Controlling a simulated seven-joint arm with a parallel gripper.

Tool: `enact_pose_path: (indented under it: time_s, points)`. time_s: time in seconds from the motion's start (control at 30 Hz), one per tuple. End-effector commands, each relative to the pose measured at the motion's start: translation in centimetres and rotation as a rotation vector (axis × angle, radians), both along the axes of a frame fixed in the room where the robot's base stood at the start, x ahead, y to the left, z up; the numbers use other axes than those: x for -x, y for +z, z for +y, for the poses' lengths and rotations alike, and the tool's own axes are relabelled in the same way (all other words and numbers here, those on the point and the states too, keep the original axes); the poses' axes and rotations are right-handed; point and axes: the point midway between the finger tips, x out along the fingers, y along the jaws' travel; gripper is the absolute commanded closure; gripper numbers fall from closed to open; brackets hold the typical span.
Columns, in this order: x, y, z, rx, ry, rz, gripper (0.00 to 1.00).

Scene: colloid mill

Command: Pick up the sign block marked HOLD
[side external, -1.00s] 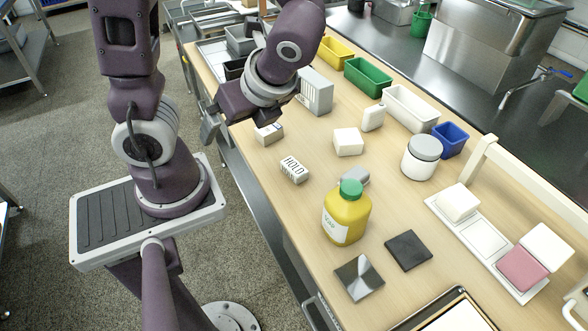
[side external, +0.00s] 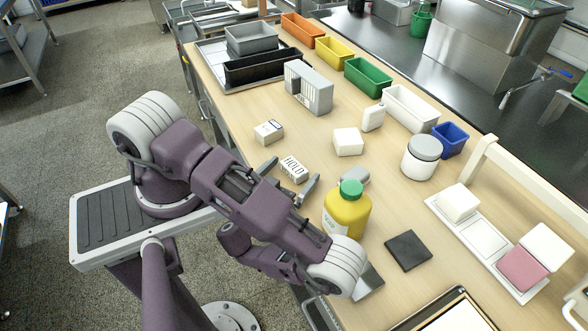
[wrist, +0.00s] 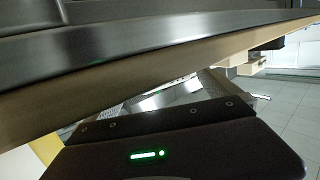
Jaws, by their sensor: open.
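The sign block marked HOLD (side external: 292,171) is a small white block with black letters on its upper face. It lies on the wooden table near the left edge in the side view. My gripper (side external: 297,168) is low, open and empty, with one grey finger on each side of the block. Contact with the block cannot be told. The wrist view shows no block, only a dark housing with a green light and a slanted table edge.
A yellow soap bottle (side external: 346,209) with a green cap stands close to the right finger. A small white box (side external: 268,132) and a white block (side external: 348,142) lie beyond. A grey slotted holder (side external: 309,88) and coloured bins stand at the back. A black square (side external: 408,251) lies right of the bottle.

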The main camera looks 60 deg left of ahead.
Motion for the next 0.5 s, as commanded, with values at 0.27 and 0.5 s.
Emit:
enact_pose_path:
  time_s: [0.27,0.5]
  points:
    - [-3.6,-0.7,3.0,0.002,0.006,-0.003,0.0]
    - [-3.9,-0.7,3.1,0.002,0.005,-0.003,0.0]
